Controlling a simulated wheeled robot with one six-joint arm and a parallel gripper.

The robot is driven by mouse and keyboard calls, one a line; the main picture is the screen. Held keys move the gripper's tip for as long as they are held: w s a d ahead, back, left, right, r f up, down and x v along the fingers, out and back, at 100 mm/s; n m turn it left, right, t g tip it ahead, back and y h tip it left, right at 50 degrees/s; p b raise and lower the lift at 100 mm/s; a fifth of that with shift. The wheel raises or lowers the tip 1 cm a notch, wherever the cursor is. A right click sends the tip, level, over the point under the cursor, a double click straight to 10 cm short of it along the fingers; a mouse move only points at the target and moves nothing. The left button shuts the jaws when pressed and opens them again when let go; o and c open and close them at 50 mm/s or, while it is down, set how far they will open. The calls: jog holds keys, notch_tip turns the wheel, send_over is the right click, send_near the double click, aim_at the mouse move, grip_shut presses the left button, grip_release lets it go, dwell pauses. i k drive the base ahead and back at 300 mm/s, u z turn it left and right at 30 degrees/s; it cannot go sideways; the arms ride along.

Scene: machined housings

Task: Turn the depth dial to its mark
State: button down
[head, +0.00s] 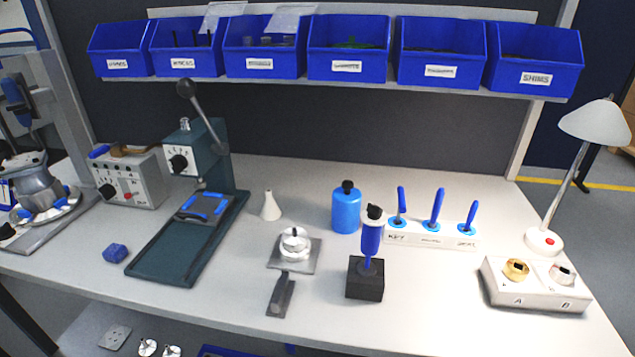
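A dark green bench press (190,230) stands at the left of the bench, with a lever and round black knob at its top. On its head is a black dial (179,162) on a white plate with small scale marks; this looks like the depth dial. The dial's pointer and its mark are too small to read here. A grey control box (142,178) to its left carries another black knob (107,191), a red button and small labels. My gripper is not in view.
Blue bins (348,65) line a shelf above the bench. A white cone (270,205), a grey fixture (295,246), a blue bottle (346,210), a blue-handled tool in a black block (365,280) and a lamp (592,125) stand right of the press. A blue block (115,253) lies front left.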

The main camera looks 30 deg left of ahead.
aim_at(177, 163)
jog(key=u, duration=1.75)
